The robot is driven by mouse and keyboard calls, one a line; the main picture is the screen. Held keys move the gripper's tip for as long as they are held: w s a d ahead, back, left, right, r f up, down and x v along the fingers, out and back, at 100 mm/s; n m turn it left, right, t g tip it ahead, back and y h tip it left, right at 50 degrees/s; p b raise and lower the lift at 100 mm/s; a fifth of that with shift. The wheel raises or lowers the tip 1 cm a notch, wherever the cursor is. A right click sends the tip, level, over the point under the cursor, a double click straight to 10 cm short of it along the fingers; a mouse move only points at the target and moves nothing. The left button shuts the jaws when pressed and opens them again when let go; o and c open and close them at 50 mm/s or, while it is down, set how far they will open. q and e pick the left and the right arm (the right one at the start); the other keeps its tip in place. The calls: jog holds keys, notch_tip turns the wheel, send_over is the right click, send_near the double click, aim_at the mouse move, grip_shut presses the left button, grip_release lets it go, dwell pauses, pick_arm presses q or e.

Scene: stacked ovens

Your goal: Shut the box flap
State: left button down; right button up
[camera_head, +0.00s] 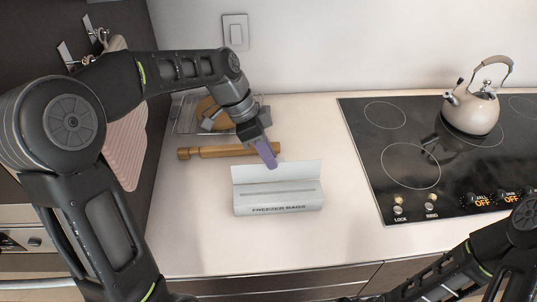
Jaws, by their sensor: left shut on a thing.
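A white box (279,207) lettered "FREEZER BAGS" lies on the counter in the middle. Its flap (300,170) stands raised along the back edge, and a long slot shows in the top. My left gripper (270,162) reaches down from behind the box. Its purplish fingers are shut on the flap at its top edge, near the middle. The fingers hide a small part of the flap. My right arm shows at the lower right, but its gripper is not in view.
A rolling pin (215,152) lies behind the box at left, with a wire rack (183,122) holding brown food behind it. A black cooktop (365,148) with a kettle (472,110) is at right. Counter between box and cooktop is clear.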

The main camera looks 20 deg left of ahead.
pick_arm(q)
jog(key=shift+s+d+f+m+t+y+b, duration=0.1)
jog(key=shift+s+d+m+t+y+b, duration=0.5)
jog(key=shift+b, duration=1.8)
jog(key=shift+s+d+f+n+t+y+b, duration=0.2)
jog(key=shift+s+t+b, duration=0.8)
jog(key=shift+b, duration=1.4)
jog(key=shift+s+d+r+m+t+y+b, duration=0.15)
jog(key=shift+s+m+t+y+b, duration=0.25)
jog(key=shift+t+b, duration=1.35)
jog(key=shift+s+d+g+b, duration=0.1)
jog(key=shift+g+b, duration=0.45)
jog(key=shift+b, duration=0.45)
jog(key=c, duration=1.4)
grip_release()
jog(key=shift+o, duration=0.2)
jog(key=shift+r, duration=0.2)
jog(key=v, duration=0.7)
jog(key=shift+s+r, duration=0.25)
jog(key=shift+s, duration=0.05)
